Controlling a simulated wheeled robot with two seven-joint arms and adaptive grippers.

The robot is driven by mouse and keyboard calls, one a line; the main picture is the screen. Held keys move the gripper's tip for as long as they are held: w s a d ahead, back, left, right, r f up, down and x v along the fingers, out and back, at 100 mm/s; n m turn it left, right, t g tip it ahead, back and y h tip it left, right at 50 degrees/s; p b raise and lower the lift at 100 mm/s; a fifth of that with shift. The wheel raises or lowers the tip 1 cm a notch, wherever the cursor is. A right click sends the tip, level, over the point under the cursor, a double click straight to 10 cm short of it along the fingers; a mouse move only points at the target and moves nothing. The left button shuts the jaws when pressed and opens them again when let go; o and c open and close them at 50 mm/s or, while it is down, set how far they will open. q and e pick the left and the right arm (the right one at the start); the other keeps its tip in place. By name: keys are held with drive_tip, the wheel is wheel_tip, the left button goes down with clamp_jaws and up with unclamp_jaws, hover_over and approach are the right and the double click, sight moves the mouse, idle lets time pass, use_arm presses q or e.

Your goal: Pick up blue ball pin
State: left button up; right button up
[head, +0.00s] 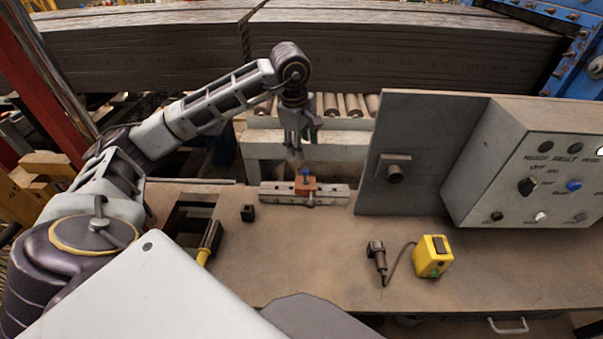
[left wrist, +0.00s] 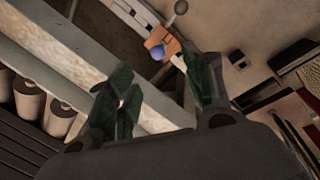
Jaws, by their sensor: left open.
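The blue ball pin (head: 306,172) stands in an orange block (head: 305,186) on a metal rail fixture (head: 335,193) on the workbench. In the left wrist view the blue ball (left wrist: 158,52) shows against the orange block (left wrist: 161,40), between and beyond my fingertips. My left gripper (head: 297,148) points down above the block, apart from the pin. It also shows in the left wrist view (left wrist: 160,75), with its green fingers spread and nothing between them. The pin's shaft below the ball is hidden. My right gripper is not in view.
A grey upright panel (head: 420,150) and control box (head: 540,165) stand right of the fixture. A small black block (head: 248,212) lies to its left. A yellow box (head: 432,256) and a dark handheld tool (head: 377,258) lie in front. Rollers (head: 350,105) are behind.

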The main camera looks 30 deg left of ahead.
use_arm(q)
drive_tip(key=shift+w+a+f, duration=0.2)
drive_tip(key=shift+w+a, duration=0.05)
drive_tip(key=shift+a, duration=0.15)
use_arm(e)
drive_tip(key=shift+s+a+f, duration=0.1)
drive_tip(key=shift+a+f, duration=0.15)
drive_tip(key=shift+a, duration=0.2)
use_arm(q)
drive_tip(key=shift+d+r, duration=0.1)
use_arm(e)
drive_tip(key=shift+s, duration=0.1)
use_arm(q)
hover_over(306, 170)
drive_tip(key=s, duration=0.1)
wheel_tip(306, 170, down, 7)
drive_tip(key=shift+f, duration=0.2)
drive_tip(key=shift+w+f, duration=0.1)
drive_tip(key=shift+f, duration=0.5)
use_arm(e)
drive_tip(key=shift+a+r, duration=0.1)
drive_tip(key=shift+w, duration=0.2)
